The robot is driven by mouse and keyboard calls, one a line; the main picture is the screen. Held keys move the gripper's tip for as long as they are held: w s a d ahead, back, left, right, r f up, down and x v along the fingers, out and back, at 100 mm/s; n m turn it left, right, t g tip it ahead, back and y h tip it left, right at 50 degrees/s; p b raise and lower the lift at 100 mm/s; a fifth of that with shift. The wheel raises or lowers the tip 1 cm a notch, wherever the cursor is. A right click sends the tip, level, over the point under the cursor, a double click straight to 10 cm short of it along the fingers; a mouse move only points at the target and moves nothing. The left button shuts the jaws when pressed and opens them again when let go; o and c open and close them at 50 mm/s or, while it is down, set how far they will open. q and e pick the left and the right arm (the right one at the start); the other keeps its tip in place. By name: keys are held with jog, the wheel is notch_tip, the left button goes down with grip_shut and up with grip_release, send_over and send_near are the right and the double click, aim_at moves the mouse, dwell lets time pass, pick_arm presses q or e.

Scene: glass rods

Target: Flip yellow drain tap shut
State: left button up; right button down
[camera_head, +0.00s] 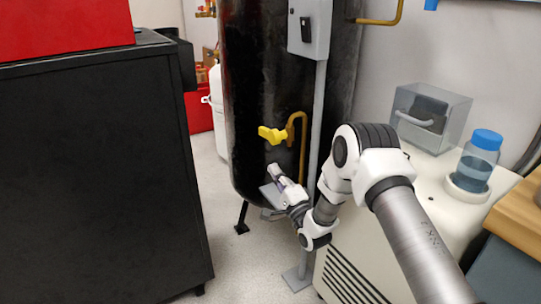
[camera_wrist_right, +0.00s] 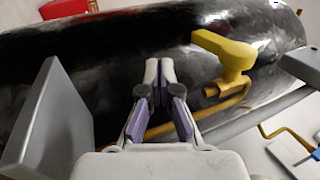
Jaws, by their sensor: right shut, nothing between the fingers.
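The yellow drain tap (camera_head: 272,134) sticks out from the front of a tall black tank (camera_head: 262,60), with a brass pipe (camera_head: 303,130) running down beside it. In the right wrist view the tap's lever (camera_wrist_right: 222,46) lies to the right of the fingers and apart from them. My right gripper (camera_head: 275,170) is below the tap in the head view, close to the tank. Its fingertips (camera_wrist_right: 160,66) are together with nothing between them. My left gripper is in neither view.
A black cabinet (camera_head: 95,170) with a red box on top stands at the left. At the right, a white unit (camera_head: 425,180) carries a clear box and a blue-capped bottle (camera_head: 478,160). A grey post (camera_head: 316,120) stands close to my right arm. Floor between cabinet and tank is clear.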

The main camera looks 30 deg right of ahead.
jog(key=v, duration=0.2)
jog(key=p+v, duration=0.1)
jog(key=shift+s+f, duration=0.25)
jog(key=shift+f, duration=0.15)
jog(key=c, duration=1.4)
grip_release()
jog(key=shift+s+n+p, duration=0.3)
jog(key=shift+s+p, duration=0.15)
notch_tip(320, 180, up, 8)
jog(key=w+n+g+p, duration=0.1)
jog(key=n+g+p, duration=0.1)
jog(key=n+p, duration=0.65)
jog(key=n+g+p, duration=0.2)
jog(key=n+p, duration=0.4)
jog(key=n, duration=0.1)
send_near(266, 129)
jog(key=shift+w+a+f, duration=0.15)
jog(key=shift+w, duration=1)
jog(key=shift+n, duration=0.65)
jog(key=shift+w+n, duration=0.2)
jog(key=shift+n, duration=0.1)
jog(key=shift+w+a+f, duration=0.1)
jog(key=shift+w, duration=0.25)
jog(key=w+b, duration=0.1)
jog(key=w, duration=0.6)
jog(key=shift+a, duration=0.2)
